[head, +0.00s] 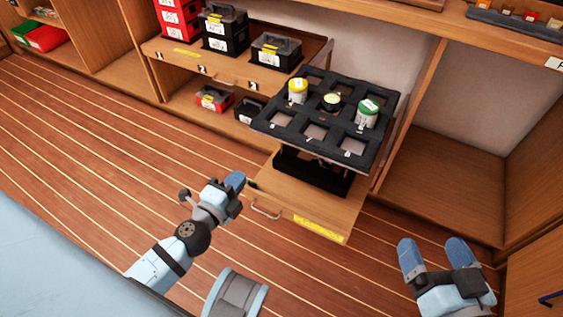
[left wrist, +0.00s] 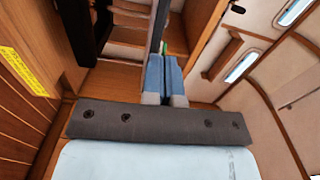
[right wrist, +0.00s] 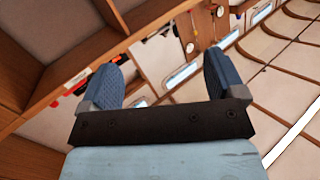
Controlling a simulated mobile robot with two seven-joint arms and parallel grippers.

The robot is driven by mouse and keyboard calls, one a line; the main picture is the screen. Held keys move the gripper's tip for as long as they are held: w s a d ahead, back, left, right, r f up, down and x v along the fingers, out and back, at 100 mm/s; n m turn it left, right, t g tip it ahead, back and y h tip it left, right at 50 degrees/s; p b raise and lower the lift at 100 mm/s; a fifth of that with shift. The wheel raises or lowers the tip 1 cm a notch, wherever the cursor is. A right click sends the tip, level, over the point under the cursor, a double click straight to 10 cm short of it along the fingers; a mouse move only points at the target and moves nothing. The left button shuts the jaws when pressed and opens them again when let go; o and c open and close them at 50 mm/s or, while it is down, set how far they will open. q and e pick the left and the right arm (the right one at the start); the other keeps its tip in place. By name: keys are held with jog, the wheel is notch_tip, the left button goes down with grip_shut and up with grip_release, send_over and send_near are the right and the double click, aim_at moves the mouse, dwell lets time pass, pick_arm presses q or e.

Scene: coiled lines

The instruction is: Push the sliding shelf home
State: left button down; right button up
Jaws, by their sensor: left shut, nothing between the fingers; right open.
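The sliding shelf (head: 268,192) is a wooden board pulled out of the cabinet, with a metal handle and a yellow label on its front edge. A black grid rack (head: 300,133) with several square openings stands over it. My left gripper (head: 236,181) is shut and empty, with its blue fingertips close to the shelf's front left corner; I cannot tell whether they touch. Its closed fingers also show in the left wrist view (left wrist: 166,78). My right gripper (head: 433,250) is open and empty, right of the shelf, and its spread fingers show in the right wrist view (right wrist: 155,85).
The right cabinet bay (head: 450,165) is empty. The striped floor (head: 90,150) is clear.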

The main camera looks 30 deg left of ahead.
pick_arm(q)
jog(key=p, duration=0.2)
send_near(273, 137)
jog(key=shift+m, duration=0.3)
jog(key=shift+w+d+f, duration=0.1)
jog(key=shift+w+d, duration=0.05)
jog(key=shift+w, duration=3.65)
pick_arm(e)
jog(key=shift+d+r+t, duration=0.2)
jog(key=shift+r+t, duration=0.4)
jog(key=shift+r, duration=0.65)
pick_arm(q)
jog(key=shift+w, duration=0.1)
